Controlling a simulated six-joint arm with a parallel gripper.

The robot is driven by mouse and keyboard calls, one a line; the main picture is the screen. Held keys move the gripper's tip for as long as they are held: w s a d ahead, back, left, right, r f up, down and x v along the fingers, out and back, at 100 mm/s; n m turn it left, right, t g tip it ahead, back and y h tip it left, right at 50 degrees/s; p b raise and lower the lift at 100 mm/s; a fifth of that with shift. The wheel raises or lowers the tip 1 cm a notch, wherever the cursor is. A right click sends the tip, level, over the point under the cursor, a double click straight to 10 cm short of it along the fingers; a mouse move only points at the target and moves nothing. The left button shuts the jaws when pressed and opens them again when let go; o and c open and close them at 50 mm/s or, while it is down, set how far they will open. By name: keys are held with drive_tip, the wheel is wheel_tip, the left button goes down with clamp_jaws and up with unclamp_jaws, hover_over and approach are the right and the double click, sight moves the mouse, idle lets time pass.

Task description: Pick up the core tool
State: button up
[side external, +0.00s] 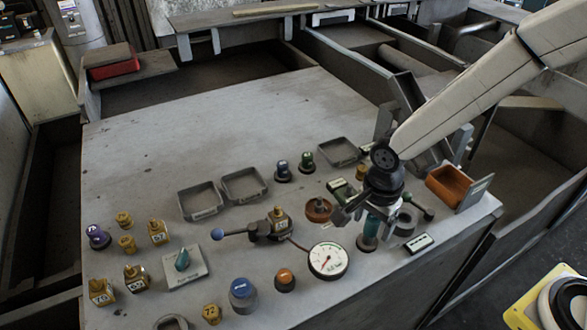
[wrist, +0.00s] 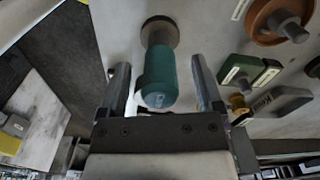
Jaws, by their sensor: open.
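A teal-handled tool, which I take to be the core tool (side external: 371,226), stands upright on a brown round base near the front right of the bench, under my gripper (side external: 368,208). In the wrist view the teal handle (wrist: 160,82) lies between the two fingers of my open gripper (wrist: 160,66), with a visible gap on both sides. The handle's end points toward the camera, and its brown base shows beyond it. In the side view my gripper covers the upper part of the tool.
A dial gauge (side external: 329,260) and an orange-brown round part (side external: 318,209) are left of the tool. An orange bin (side external: 449,186) sits at the right edge. The back of the bench is clear.

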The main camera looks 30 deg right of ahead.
idle(0.4)
clamp_jaws()
drive_tip(key=shift+r, duration=0.1)
drive_tip(key=shift+r, duration=4.95)
drive_tip(key=shift+w+a, duration=0.1)
